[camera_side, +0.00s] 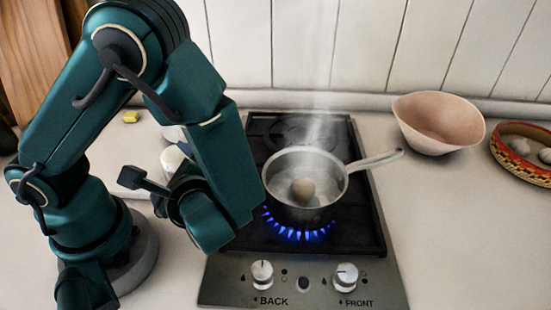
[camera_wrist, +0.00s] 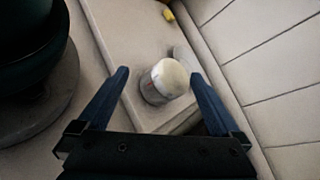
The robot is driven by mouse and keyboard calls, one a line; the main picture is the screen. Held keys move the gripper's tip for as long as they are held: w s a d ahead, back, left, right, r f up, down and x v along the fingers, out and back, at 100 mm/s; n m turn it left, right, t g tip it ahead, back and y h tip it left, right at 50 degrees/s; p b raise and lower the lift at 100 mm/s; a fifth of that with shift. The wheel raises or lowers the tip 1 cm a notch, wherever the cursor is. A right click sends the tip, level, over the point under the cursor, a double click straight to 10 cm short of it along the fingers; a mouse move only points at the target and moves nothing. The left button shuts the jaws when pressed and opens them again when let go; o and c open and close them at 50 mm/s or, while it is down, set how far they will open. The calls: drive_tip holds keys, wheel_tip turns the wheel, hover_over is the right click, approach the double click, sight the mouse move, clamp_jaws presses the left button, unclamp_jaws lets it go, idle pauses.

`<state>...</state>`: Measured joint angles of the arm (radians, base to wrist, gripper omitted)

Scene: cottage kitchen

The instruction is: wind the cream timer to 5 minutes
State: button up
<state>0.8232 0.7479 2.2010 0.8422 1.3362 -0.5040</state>
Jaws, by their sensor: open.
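The cream timer (camera_wrist: 165,80) is a short round drum with a cream top and a paler, greyish side band. In the wrist view it stands between and beyond the fingers of my gripper (camera_wrist: 160,75), which is open, with a gap to each finger. I see no contact. In the side view the timer (camera_side: 172,158) shows only in part, behind my arm. Its scale marks are too blurred to read, so its setting cannot be told. My fingers are mostly hidden in the side view.
A steaming pan (camera_side: 305,188) with an egg sits over a blue flame on the hob (camera_side: 365,235), right of my arm. A pink bowl (camera_side: 438,124) and a patterned basket (camera_side: 520,165) stand farther right. A small yellow block (camera_side: 131,117) lies near the wall.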

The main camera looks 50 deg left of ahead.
drive_tip(key=n+h, duration=0.1)
drive_tip(key=n+g+h, duration=0.1)
drive_tip(key=n, duration=0.1)
drive_tip(key=s+r+n+g, duration=0.1)
drive_tip(key=shift+d+n+h, duration=0.25)
drive_tip(key=shift+n+h, duration=0.05)
drive_tip(key=shift+h, duration=0.1)
drive_tip(key=w+d+r+n+t+h, duration=0.35)
drive_tip(key=r+n+h, duration=0.2)
drive_tip(key=n, duration=0.25)
drive_tip(key=w+d+r+n+t+h, duration=0.2)
drive_tip(key=w+r+n+h, duration=0.2)
drive_tip(key=r+n, duration=0.3)
drive_tip(key=w+d+f, duration=0.2)
drive_tip(key=d+f, duration=0.1)
drive_tip(key=d, duration=0.1)
drive_tip(key=w+d+f+n+g+y, duration=0.1)
drive_tip(key=w+d+f, duration=0.2)
drive_tip(key=d, duration=0.1)
drive_tip(key=w+d+f+n+g+y, duration=0.1)
drive_tip(key=w+d+f, duration=0.2)
drive_tip(key=d, duration=0.1)
drive_tip(key=shift+w, duration=0.25)
drive_tip(key=shift+s+d+f+g, duration=0.25)
drive_tip(key=shift+s+d+f, duration=0.05)
drive_tip(key=shift+f, duration=0.25)
